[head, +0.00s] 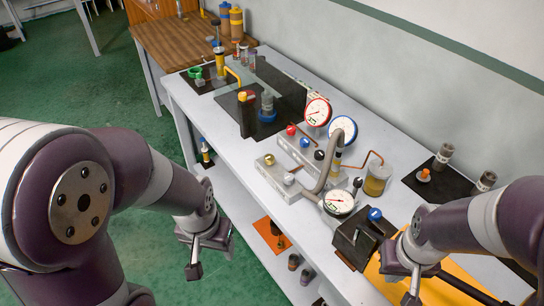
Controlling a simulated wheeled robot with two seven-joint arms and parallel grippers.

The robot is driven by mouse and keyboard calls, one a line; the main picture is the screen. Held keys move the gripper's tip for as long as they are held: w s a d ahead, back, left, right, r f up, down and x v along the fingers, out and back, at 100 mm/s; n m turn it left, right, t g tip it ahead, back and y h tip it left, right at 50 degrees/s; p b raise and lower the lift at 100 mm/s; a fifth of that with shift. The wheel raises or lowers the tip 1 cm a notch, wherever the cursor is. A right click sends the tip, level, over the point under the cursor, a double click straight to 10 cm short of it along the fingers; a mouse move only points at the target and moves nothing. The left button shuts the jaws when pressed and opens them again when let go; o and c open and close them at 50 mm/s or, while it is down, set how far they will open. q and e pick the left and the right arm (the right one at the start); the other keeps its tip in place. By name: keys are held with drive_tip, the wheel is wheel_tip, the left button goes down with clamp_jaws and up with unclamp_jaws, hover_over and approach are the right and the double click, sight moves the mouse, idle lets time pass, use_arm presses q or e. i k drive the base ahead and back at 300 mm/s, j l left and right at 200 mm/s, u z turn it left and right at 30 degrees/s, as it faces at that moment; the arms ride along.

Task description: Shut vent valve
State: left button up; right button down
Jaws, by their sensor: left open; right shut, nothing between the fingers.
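A bench apparatus (281,179) has metal blocks, several small coloured knobs and hoses. Its knobs include a red one (291,130), a blue one (304,142), a yellow one (269,159) and a white one (289,179). Round gauges stand by it: one red-rimmed (317,112), one blue-rimmed (342,130) and one grey-rimmed (339,203). I cannot tell which knob is the vent valve. My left gripper (209,259) is open and empty, off the bench's front edge. My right gripper (410,290) is shut and empty, over the near right end, beside a dark block with a blue knob (375,214).
The long white bench (222,125) runs along the wall and has a lower shelf (240,222). A yellow mat (440,292) lies under my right gripper. Dark mats with fittings lie at the far end. An amber jar (377,180) stands right of the gauges.

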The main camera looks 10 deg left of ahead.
sight(318, 154)
drive_tip(key=i+j, duration=0.45)
drive_tip(key=j, duration=0.15)
drive_tip(key=i+j+u, duration=0.15)
drive_tip(key=i+j, duration=0.3)
drive_tip(key=j, duration=0.15)
